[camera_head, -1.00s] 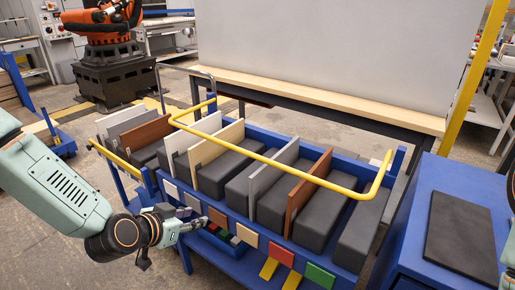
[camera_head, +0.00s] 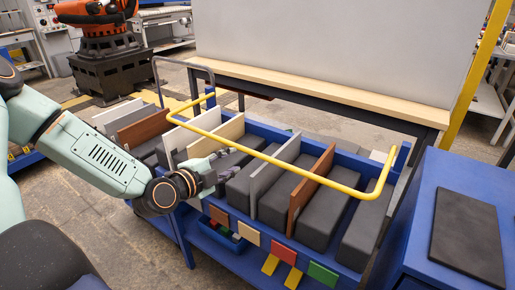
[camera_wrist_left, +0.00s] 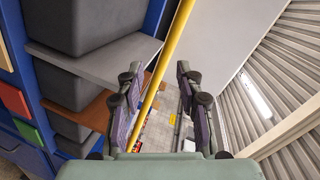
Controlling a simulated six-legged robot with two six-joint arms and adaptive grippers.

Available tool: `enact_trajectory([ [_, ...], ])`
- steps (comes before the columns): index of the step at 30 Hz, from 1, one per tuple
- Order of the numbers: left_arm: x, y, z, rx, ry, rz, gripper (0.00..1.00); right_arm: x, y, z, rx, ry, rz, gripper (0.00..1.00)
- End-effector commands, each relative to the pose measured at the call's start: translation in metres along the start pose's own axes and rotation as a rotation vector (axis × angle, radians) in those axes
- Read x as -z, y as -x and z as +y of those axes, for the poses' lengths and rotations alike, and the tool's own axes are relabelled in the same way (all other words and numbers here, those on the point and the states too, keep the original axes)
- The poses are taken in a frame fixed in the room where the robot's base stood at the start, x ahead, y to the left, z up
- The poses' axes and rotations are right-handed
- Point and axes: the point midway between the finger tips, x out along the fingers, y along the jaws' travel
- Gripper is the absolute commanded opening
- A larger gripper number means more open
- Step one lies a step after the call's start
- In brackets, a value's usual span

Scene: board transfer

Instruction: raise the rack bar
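The rack bar (camera_head: 275,158) is a yellow U-shaped tube across the front and top of the blue rack (camera_head: 340,262). It also shows in the wrist view (camera_wrist_left: 172,48), running lengthwise between the finger pads. My left gripper (camera_head: 226,167) is at the front of the rack, close to the long front stretch of the bar. In the wrist view the left gripper's (camera_wrist_left: 158,75) two fingers are apart, one on each side of the bar. I cannot tell whether a pad touches it. My right gripper is out of view.
Grey padded blocks (camera_head: 326,215) and upright boards, including a brown one (camera_head: 310,190), stand in the rack close below the bar. A blue cabinet (camera_head: 425,235) stands at the right. A long bench (camera_head: 330,103) with a pale top is behind.

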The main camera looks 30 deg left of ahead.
Motion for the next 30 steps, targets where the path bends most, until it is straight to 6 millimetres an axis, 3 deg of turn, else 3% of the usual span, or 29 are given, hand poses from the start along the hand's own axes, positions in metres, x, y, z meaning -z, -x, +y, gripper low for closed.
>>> enact_trajectory([
  [9,0.0,0.003,-0.008,0.037,-0.296,0.005,0.36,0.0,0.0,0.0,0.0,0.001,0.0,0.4],
  [16,-0.001,-0.001,-0.007,0.038,-0.368,0.003,0.36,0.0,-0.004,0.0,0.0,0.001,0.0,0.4],
  [30,-0.001,-0.047,-0.007,0.036,-0.372,0.008,0.36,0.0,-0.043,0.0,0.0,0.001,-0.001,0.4],
])
